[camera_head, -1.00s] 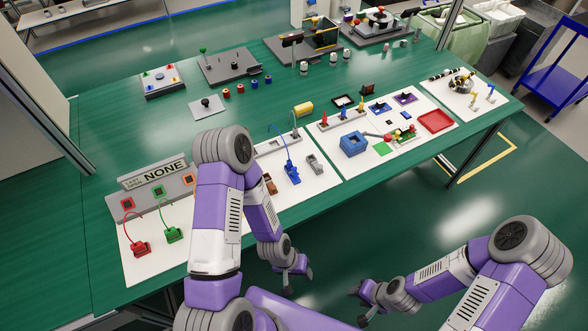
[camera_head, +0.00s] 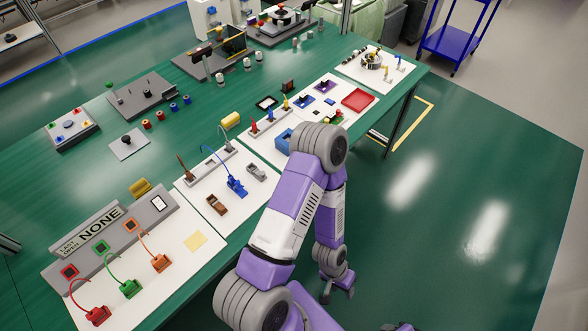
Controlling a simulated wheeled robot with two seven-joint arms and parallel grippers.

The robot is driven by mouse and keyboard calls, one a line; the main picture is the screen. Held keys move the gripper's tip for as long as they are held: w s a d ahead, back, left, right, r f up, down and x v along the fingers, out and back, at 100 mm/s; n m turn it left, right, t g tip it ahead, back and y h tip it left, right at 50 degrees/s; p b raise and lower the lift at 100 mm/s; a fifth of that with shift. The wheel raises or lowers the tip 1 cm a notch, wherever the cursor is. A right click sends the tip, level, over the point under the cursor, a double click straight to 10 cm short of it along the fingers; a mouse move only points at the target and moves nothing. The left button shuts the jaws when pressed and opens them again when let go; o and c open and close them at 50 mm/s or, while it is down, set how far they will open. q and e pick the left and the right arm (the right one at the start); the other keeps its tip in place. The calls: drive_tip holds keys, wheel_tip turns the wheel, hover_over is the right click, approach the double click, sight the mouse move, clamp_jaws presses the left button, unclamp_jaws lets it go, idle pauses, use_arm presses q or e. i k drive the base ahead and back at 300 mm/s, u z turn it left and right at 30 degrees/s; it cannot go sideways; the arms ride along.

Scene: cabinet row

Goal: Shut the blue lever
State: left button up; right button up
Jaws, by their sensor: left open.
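The blue lever (camera_head: 237,187) is a small blue piece on a white board in the middle of the table. A thin blue curved line runs from it up to a grey strip (camera_head: 208,163) behind. I cannot tell its lever position at this size. My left gripper (camera_head: 338,291) is open and empty. It hangs over the floor in front of the table edge, to the right of and nearer than the blue lever, well apart from it. Only a small dark bit of what seems my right gripper (camera_head: 402,327) shows at the bottom edge.
Beside the blue lever are a brown piece (camera_head: 217,204) and a grey piece (camera_head: 256,172). Red (camera_head: 97,315), green (camera_head: 130,288) and orange (camera_head: 160,263) pieces with curved lines stand at the left. My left arm covers part of the right board.

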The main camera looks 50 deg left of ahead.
sight(238, 186)
drive_tip(key=z, duration=0.7)
drive_tip(key=k, duration=0.6)
drive_tip(key=u, duration=1.45)
